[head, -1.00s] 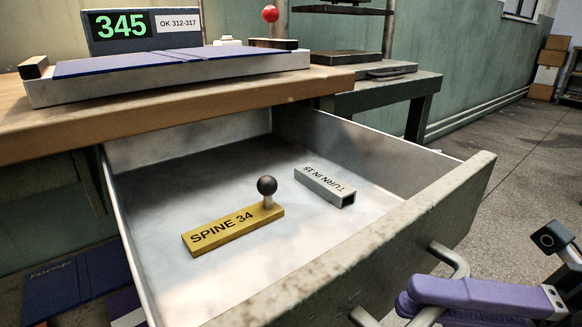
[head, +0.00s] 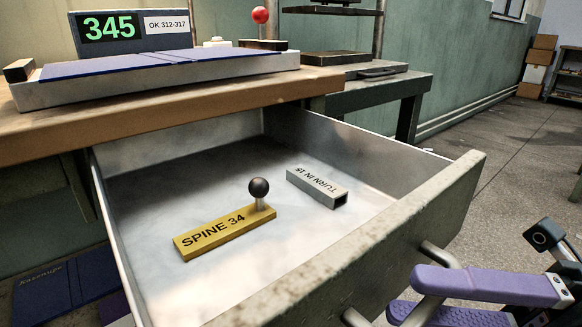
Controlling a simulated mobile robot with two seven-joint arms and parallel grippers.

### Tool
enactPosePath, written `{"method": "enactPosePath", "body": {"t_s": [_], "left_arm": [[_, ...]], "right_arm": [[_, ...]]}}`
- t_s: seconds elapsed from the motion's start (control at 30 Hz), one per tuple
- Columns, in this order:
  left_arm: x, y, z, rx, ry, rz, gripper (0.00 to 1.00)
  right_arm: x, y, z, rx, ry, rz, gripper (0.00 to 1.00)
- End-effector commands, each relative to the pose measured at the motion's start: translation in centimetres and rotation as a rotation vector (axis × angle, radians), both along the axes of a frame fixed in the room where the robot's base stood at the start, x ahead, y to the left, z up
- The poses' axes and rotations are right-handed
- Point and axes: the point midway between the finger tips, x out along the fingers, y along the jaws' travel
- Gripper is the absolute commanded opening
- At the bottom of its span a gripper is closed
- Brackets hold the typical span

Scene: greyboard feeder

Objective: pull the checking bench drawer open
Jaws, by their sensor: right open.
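The checking bench drawer (head: 365,243) stands well open, its worn grey front far out from the wooden bench top. Its metal handle (head: 438,254) is on the front face at the lower right, partly hidden by my right gripper. My right gripper (head: 403,294) has purple fingers spread apart at the handle, with part of the bar showing between them. I cannot tell whether a finger touches the bar. Inside the drawer lie a yellow block marked SPINE 34 (head: 215,236) with a black knob, and a grey hollow bar marked TURN IN 15 (head: 316,187). My left gripper is not in view.
On the bench top (head: 150,119) stand a gauge with a blue bed (head: 160,64) and a display (head: 110,27) reading 345. A grey side table (head: 385,90) stands behind the drawer. Blue flat items (head: 45,290) lie below at left. The floor at right is mostly clear.

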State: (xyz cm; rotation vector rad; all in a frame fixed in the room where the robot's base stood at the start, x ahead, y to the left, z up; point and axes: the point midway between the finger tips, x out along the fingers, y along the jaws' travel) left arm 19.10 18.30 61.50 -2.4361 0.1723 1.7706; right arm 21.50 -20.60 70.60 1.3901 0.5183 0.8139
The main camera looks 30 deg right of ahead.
Motion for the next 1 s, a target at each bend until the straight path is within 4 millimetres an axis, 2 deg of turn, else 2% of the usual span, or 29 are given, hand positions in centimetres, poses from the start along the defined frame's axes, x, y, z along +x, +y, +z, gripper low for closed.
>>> {"method": "enactPosePath", "body": {"t_s": [0.5,0.67,1.0], "left_arm": [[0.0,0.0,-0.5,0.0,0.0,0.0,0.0],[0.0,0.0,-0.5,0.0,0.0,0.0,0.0],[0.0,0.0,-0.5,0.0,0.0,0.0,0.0]], "right_arm": [[-5.6,-6.7,-1.4,-0.002,0.003,-0.001,0.45],[-6.1,-7.3,-1.4,0.0,0.001,-0.002,0.45],[-6.1,-7.3,-1.3,-0.001,0.001,-0.001,0.45]]}}
